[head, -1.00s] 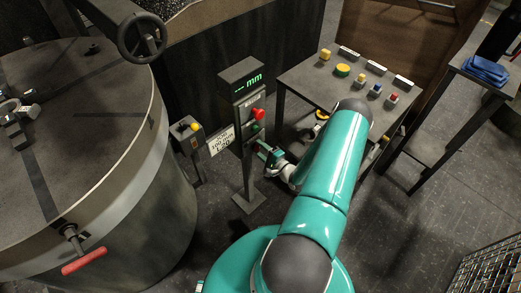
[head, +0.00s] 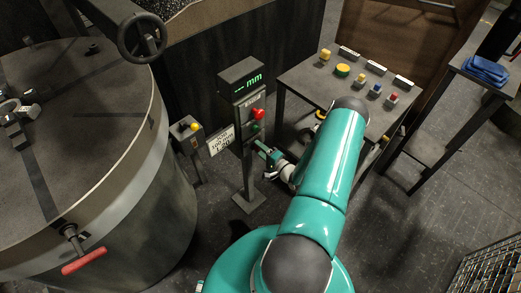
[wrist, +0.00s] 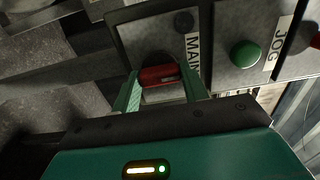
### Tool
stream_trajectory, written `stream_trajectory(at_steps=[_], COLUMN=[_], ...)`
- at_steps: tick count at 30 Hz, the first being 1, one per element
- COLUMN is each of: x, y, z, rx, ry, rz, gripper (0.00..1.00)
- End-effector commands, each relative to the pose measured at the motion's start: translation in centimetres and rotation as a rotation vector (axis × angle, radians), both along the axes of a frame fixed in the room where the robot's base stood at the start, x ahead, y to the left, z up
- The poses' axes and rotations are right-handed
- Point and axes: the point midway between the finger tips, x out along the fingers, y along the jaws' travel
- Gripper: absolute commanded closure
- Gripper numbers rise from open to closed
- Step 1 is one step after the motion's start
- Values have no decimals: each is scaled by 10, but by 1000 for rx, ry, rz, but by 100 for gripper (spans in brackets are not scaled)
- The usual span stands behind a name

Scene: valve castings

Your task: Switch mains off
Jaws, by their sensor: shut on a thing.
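The mains switch is a red handle (wrist: 158,75) on a grey plate (wrist: 150,35) in the wrist view, next to a label (wrist: 192,55) whose visible letters read "MAIN". My gripper (wrist: 162,88) has one finger on each side of the handle and is shut on it. In the head view my gripper (head: 263,149) is at the lower part of the control post (head: 247,170), below a red knob (head: 258,113). The handle is largely hidden there, and I cannot tell its switch position.
A green button (wrist: 245,54) with a "JOG" label (wrist: 283,42) sits beside the mains plate. A display (head: 248,84) tops the post. A table (head: 315,88) with several coloured buttons stands right, a large round vessel (head: 110,185) left.

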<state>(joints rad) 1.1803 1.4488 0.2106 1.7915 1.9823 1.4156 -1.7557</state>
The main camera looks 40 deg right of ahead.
Motion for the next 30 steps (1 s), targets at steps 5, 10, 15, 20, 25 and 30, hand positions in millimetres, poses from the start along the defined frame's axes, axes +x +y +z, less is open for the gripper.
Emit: stream_trajectory(at_steps=[5, 10, 15, 20, 25, 30], x=[-1, 0, -6, -29, -67, -104], y=[0, 0, -1, -1, -3, -4], z=[0, 0, 0, 0, 0, 0], rx=[-1, 0, 0, 0, 1, 0], ry=[1, 1, 1, 2, 3, 3], rz=[0, 0, -1, -2, -4, -3], gripper=[35, 35, 35, 35, 35, 35])
